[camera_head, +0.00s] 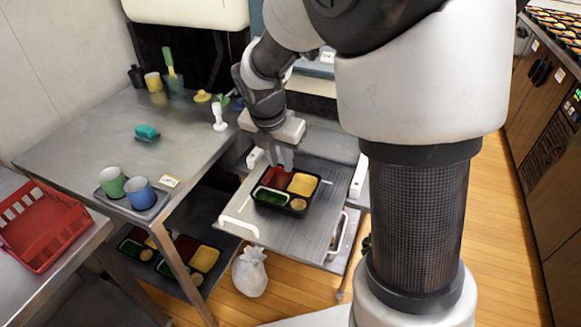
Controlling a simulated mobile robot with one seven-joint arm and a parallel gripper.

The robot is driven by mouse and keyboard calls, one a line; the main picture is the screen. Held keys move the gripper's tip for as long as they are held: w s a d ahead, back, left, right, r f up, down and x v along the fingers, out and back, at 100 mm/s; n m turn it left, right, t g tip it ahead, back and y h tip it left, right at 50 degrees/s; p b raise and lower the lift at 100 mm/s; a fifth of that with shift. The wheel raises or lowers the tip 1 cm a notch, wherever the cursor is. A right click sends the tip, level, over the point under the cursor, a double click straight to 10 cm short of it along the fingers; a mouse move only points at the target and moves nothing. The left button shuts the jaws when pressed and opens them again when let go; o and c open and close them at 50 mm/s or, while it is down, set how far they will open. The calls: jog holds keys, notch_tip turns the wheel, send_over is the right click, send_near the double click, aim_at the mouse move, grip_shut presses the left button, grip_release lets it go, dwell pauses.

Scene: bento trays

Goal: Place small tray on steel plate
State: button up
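A small black tray (259,203) with red, yellow, green and tan filled compartments rests on the grey steel plate (290,232). The steel plate has pale handles and sits low, to the right of the steel table. My gripper (281,160) points down at the back edge of the small tray, over its red compartment side. Its fingers overlap the tray's rear rim in this view. I cannot tell whether they touch or grip the rim, or how far apart they are.
A steel table (85,150) at left holds a small grey tray with a green cup (112,182) and a blue cup (140,192). More filled trays (205,259) lie on a lower shelf. A white bag (250,272) stands on the floor. A red basket (40,228) is far left.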

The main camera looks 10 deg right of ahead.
jog(key=s+d+r+m+t+y, duration=0.1)
jog(key=s+r+m, duration=0.5)
jog(key=s+m, duration=0.5)
jog(key=s+d+r+m+t+y, duration=0.1)
jog(key=s+r+m, duration=0.6)
jog(key=m, duration=1)
jog(key=s, duration=0.3)
jog(key=shift+s+r+t, duration=0.2)
jog(key=shift+s+t, duration=0.2)
